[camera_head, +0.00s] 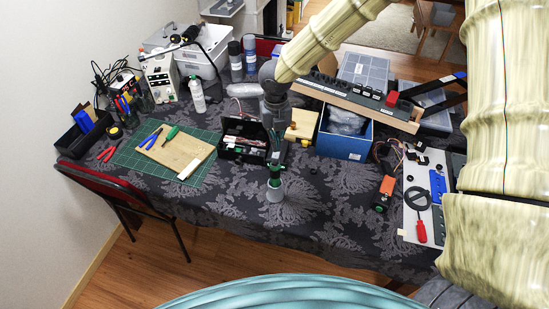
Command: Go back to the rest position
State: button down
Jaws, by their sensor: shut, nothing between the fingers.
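My arm reaches in from the top right, and its dark wrist hangs down over the middle of the table. My gripper (276,158) points downward in front of the open black box (243,139) and looks shut and empty. A small grey and green piece (275,190) stands on the table just below the gripper in the picture. I cannot tell whether the fingertips touch it. The patterned dark tablecloth (320,205) lies under everything.
A green cutting mat (210,171) with a wooden board (176,152) and tools lies left. A blue box (343,143) and a sloped switch panel (352,98) stand right of the gripper. A white panel (414,207) lies at the right. The front middle is mostly clear.

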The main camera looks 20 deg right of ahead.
jog(key=shift+r, duration=0.1)
dwell(0.4)
jog(key=s+d+f+n+t+h, duration=0.15)
jog(key=s+d+f+n, duration=0.25)
jog(key=s+f+n, duration=0.4)
jog(key=s+d+f+n+h, duration=0.25)
jog(key=s+f+n, duration=0.35)
jog(key=f+n, duration=0.45)
jog(key=s+a+f+n+g+y, duration=0.15)
jog(key=s+f+n, duration=0.25)
jog(key=s+n, duration=0.6)
jog(key=s+a+f+n+y, duration=0.2)
jog(key=s+f+n+y, duration=0.15)
jog(key=s+n, duration=0.7)
notch_tip(320, 180, down, 10)
jog(key=s+m+h+b, duration=0.1)
jog(key=s+m+b, duration=0.1)
jog(key=b, duration=0.8)
jog(key=shift+d+f+m, duration=0.15)
jog(key=shift+m, duration=0.15)
jog(key=shift+d, duration=0.1)
